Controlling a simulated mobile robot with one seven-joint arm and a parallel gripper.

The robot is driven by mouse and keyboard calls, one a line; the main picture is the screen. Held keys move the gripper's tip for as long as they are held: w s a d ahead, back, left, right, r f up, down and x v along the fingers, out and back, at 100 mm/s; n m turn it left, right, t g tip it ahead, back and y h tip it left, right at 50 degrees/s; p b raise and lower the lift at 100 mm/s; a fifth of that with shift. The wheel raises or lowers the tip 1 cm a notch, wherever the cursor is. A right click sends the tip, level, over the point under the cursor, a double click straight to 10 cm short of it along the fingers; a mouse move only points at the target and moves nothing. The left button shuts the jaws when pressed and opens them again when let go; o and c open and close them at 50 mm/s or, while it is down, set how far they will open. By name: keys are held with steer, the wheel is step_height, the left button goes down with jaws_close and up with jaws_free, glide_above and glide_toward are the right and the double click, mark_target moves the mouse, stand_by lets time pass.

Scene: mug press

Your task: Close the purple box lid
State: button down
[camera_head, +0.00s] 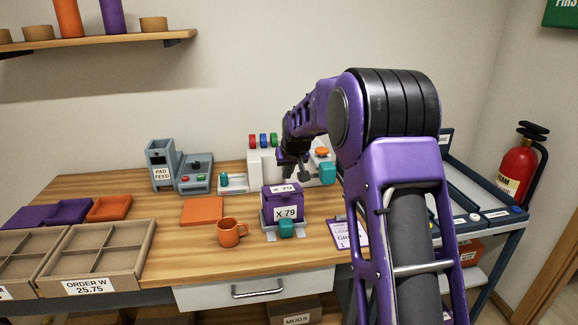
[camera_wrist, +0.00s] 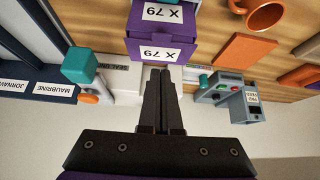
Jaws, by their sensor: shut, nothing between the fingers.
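The purple box (camera_head: 286,213) stands upright on a grey holder on the wooden table, with an "X 79" label on its front. Its purple lid (camera_head: 283,189) shows a second "X 79" label above the front. The lid looks tilted, but I cannot tell its exact angle. The wrist view shows the lid (camera_wrist: 135,50) and the box front (camera_wrist: 137,16) upside down. My gripper (camera_wrist: 160,71) is shut and empty, its fingertips close to the lid's edge; contact is unclear.
An orange mug (camera_head: 229,234) and orange pad (camera_head: 203,210) are to the left. A clipboard (camera_head: 343,234) lies to the right.

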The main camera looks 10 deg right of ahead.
glide_above(285, 194)
steer(key=s, duration=0.2)
step_height(285, 194, down, 4)
steer(key=shift+s+f, duration=0.2)
steer(key=shift+f, duration=0.7)
steer(key=f+b, duration=0.1)
steer(key=b, duration=0.1)
steer(key=f+t+b, duration=0.1)
steer(key=b, duration=0.2)
steer(key=shift+s+d, duration=0.1)
steer(key=shift+s, duration=0.2)
steer(key=shift+s+f+b, duration=0.1)
steer(key=shift+f+b, duration=0.15)
steer(key=shift+b, duration=0.2)
steer(key=shift+r, duration=0.1)
